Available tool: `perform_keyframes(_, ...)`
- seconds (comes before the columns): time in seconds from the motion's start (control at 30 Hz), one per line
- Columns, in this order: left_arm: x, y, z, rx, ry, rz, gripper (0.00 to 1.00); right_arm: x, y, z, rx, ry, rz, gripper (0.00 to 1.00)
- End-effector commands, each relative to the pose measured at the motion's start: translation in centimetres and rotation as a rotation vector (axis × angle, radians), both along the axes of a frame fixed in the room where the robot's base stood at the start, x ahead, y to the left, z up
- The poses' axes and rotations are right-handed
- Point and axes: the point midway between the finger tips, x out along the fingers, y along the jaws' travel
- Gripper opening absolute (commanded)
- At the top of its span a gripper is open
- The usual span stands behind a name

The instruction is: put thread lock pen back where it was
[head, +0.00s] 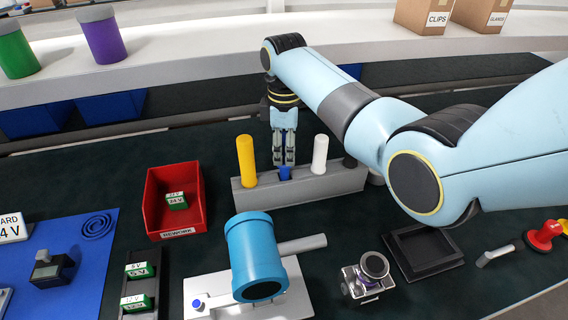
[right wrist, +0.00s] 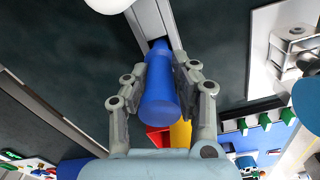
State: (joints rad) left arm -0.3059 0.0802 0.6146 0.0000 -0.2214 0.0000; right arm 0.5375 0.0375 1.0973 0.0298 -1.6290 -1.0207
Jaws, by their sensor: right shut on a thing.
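The blue pen (head: 285,173) shows below my right gripper's fingertips at the grey rack (head: 325,184), between the yellow pen (head: 246,160) and the white pen (head: 320,154). My right gripper (head: 284,162) points down and is shut on the blue pen. In the right wrist view the blue pen (right wrist: 162,95) lies between both fingers, its far end at a dark slot in the rack (right wrist: 152,22). How deep it sits in the slot I cannot tell. No label on the pen is readable. My left gripper is not in view.
A red REWORK bin (head: 160,216) with a green block stands left of the rack. A blue cylinder (head: 256,255) on a white plate stands in front. A black tray (head: 424,250) and a small metal device (head: 362,284) are at right. A dark pen stands at the rack's right end.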

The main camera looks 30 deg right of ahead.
Motion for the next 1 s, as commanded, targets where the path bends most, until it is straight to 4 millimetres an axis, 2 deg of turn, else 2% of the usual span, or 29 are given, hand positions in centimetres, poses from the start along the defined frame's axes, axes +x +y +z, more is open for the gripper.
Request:
perform_keyframes(0.2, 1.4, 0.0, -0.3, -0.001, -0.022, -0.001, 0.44, -0.1, 0.0, -3.2, 0.000, 0.002, 0.000, 0.00)
perform_keyframes(0.63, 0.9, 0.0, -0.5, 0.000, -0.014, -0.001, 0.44, -0.1, 0.0, -3.9, 0.001, 0.001, 0.000, 0.00)
perform_keyframes(0.67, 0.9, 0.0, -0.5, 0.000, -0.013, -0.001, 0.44, -0.1, 0.0, -3.8, 0.001, 0.001, 0.000, 0.28)
perform_keyframes(0.7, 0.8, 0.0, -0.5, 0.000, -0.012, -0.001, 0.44, -0.1, 0.0, -3.8, 0.001, 0.001, 0.000, 0.33)
perform_keyframes(0.83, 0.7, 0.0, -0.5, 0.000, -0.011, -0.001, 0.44, -0.1, 0.0, -3.8, 0.001, 0.001, 0.000, 0.49)
perform_keyframes(1.0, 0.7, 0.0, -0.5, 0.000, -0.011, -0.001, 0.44, -0.1, 0.0, -3.8, 0.001, 0.001, 0.000, 0.49)
